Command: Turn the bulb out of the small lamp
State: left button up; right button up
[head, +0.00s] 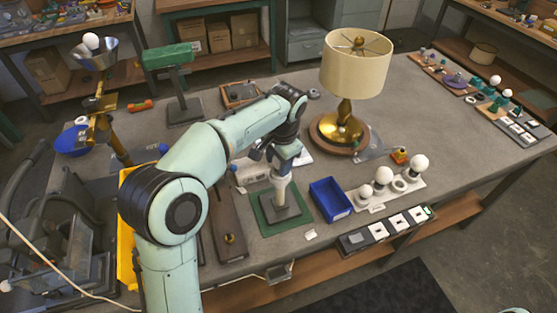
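The small lamp (283,197) stands upright on a green mat (262,213) in the middle of the table. It has a square grey base and a pale post. My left gripper (283,162) points down over the top of the lamp, in line with the post. The lamp's bulb cannot be made out; the gripper and wrist cover that spot. Whether the fingers are closed on it is too small to tell. My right gripper is not in view.
A blue bin (330,199) stands just right of the mat. A holder with several white bulbs (383,176) is further right. A large brass lamp with a cream shade (356,68) stands behind. A brown board (227,225) lies left of the mat.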

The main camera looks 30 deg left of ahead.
pick_arm(q)
jog(key=shift+o, duration=0.5)
jog(key=shift+c, duration=0.5)
jog(key=n+p, duration=0.1)
jog(key=n, duration=0.3)
jog(key=shift+d+r+g, duration=0.1)
jog(key=shift+g, duration=0.2)
jog(key=shift+d+n, duration=0.1)
jog(key=shift+n, duration=1.3)
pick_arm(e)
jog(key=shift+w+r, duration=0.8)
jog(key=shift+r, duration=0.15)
pick_arm(q)
jog(key=n+p, duration=0.1)
jog(key=n, duration=0.1)
jog(key=shift+n+g, duration=0.3)
jog(key=n, duration=0.3)
jog(key=shift+w+d+p, duration=0.1)
jog(key=shift+p, duration=0.2)
jog(key=shift+n, duration=0.7)
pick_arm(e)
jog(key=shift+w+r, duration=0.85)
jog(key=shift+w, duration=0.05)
